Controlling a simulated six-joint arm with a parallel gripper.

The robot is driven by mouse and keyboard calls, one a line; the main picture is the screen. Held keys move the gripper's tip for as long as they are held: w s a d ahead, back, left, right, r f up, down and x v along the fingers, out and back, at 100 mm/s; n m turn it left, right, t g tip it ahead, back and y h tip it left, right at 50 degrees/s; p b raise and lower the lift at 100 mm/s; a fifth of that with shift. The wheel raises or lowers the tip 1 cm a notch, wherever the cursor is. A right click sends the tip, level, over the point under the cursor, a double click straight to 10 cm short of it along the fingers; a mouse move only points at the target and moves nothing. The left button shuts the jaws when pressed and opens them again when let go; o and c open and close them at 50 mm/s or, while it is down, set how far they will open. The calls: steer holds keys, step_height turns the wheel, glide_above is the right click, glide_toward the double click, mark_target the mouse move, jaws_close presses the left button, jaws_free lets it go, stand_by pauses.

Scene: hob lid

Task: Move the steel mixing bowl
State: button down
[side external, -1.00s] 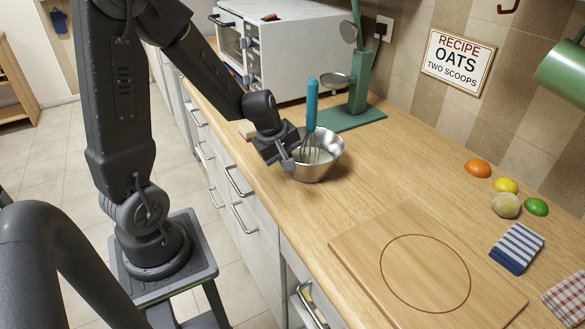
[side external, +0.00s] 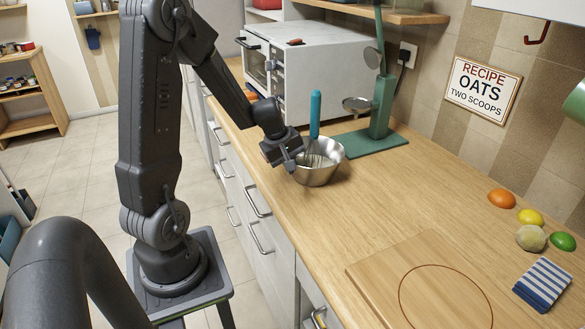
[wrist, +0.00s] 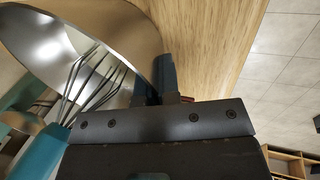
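The steel mixing bowl (side external: 318,176) is on or just above the wooden counter, left of the green stand; I cannot tell if its base touches. A whisk with a teal handle (side external: 315,112) stands in it, wires down. My gripper (side external: 294,164) is at the bowl's left rim. In the wrist view the bowl (wrist: 120,25) fills the upper left, and the whisk's handle (wrist: 38,152) shows at lower left. There my gripper's fingers (wrist: 158,85) are close together, one on each side of the bowl's wall, shut on it.
The green stand (side external: 380,105) on its base plate is close behind the bowl, right of the white oven (side external: 325,85). A wooden board (side external: 385,285), a striped cloth (side external: 543,285) and several fruits (side external: 530,218) lie nearer. The counter between is bare.

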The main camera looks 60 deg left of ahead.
steer(key=c, duration=1.3)
jaws_free()
steer(key=shift+o, duration=0.2)
steer(key=shift+r, duration=0.1)
steer(key=v, duration=1.3)
steer(key=shift+r, duration=0.3)
steer(key=shift+s, duration=0.1)
steer(key=s+d+r+m+t, duration=0.1)
steer(key=s+d+m, duration=0.3)
steer(key=d+m, duration=0.5)
steer(key=s+d+r+m, duration=0.2)
steer(key=s+d+m, duration=0.2)
steer(key=d+m, duration=0.5)
steer(key=d, duration=0.3)
steer(key=shift+d+r+t, duration=0.2)
steer(key=shift+d+t, duration=0.2)
